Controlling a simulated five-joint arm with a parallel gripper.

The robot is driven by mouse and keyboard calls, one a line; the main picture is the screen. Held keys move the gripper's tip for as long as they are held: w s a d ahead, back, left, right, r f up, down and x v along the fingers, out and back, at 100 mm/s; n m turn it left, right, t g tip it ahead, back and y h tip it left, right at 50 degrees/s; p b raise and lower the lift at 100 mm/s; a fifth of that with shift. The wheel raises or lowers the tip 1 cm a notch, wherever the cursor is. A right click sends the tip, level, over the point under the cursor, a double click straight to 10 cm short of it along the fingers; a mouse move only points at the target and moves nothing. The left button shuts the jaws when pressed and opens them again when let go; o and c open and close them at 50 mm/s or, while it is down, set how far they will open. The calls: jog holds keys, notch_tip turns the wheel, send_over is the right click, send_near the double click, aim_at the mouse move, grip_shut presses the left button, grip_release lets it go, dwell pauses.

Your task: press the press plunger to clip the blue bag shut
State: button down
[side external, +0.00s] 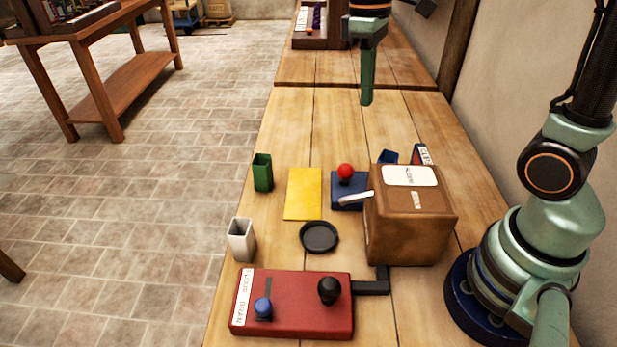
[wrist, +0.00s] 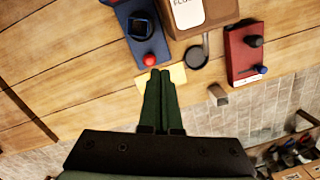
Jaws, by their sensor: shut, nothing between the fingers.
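The press has a dark blue base (side external: 345,198) with a red ball-topped plunger (side external: 346,171), standing left of a brown box. In the wrist view the red plunger knob (wrist: 150,60) sits at the near end of the blue base. A small dark blue open-topped bag (side external: 388,156) shows partly behind the brown box; it also appears in the wrist view (wrist: 141,26) at the base's far end. My gripper (side external: 366,103) hangs fingers down over the bench, beyond the press and apart from it. Its green fingers (wrist: 160,73) are together and empty.
A yellow sheet (side external: 303,195), black dish (side external: 319,237), green cup (side external: 262,172) and white cup (side external: 241,241) lie nearby. A red box (side external: 293,318) with knobs is in front.

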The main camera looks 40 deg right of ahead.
aim_at(343, 165)
jog(key=w+f+n+g, duration=0.4)
jog(key=f+g, duration=0.2)
jog(key=shift+d, duration=0.15)
jog(key=shift+f, duration=0.1)
dwell(0.4)
jog(key=shift+f, duration=4.35)
jog(key=shift+f, duration=0.2)
jog(key=shift+f, duration=0.25)
